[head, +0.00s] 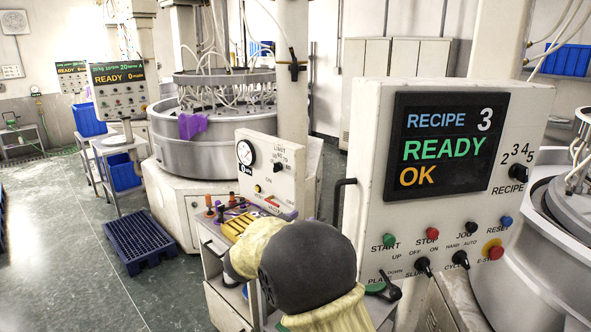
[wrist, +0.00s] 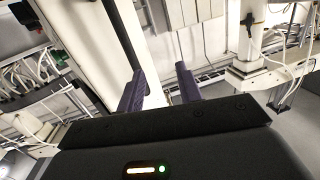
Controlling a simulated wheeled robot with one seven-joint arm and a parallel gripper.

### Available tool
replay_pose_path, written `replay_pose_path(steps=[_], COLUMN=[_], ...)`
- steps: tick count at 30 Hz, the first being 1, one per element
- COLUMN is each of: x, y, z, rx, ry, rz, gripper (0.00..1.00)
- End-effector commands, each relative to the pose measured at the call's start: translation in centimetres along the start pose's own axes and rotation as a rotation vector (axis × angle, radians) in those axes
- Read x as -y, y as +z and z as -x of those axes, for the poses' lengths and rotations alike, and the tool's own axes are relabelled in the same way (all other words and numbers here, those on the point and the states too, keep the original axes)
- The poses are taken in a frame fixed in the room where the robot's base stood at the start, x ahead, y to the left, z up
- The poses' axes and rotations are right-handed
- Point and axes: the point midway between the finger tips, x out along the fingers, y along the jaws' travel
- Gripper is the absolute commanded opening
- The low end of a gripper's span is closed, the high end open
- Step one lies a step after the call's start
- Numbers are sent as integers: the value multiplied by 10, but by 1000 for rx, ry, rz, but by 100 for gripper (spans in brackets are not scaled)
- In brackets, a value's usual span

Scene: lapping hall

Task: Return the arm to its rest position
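My arm, in a pale yellow cover with a dark grey round joint, shows at the bottom middle of the head view, in front of a small cart (head: 222,300). I cannot make out my gripper's fingers in the head view. In the wrist view my gripper (wrist: 160,88) has its two dark purple fingers apart, with nothing between them. The wrist view is tilted and looks past the fingers at a pale column and wall cabinets (wrist: 195,25).
A control panel (head: 370,215) reading RECIPE 3, READY, OK stands close on the right. A gauge box (head: 270,170) is behind my arm. A lapping machine (head: 185,155) with a purple cloth (head: 191,126) stands beyond. A blue pallet (head: 138,241) lies on open floor at left.

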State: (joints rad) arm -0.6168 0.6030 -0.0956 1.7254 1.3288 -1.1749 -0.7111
Motion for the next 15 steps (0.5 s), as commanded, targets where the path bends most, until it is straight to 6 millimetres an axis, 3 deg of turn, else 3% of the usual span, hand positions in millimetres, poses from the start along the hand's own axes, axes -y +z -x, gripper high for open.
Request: replay_pose_path(steps=[3, 7, 11, 15], x=[-14, -32, -60, -103], y=[1, 13, 35, 65], z=[-16, -17, -4, 24], rx=[82, 209, 370, 574], ry=[-154, -307, -428, -514], rz=[2, 24, 68, 136], gripper=[35, 35, 35, 35])
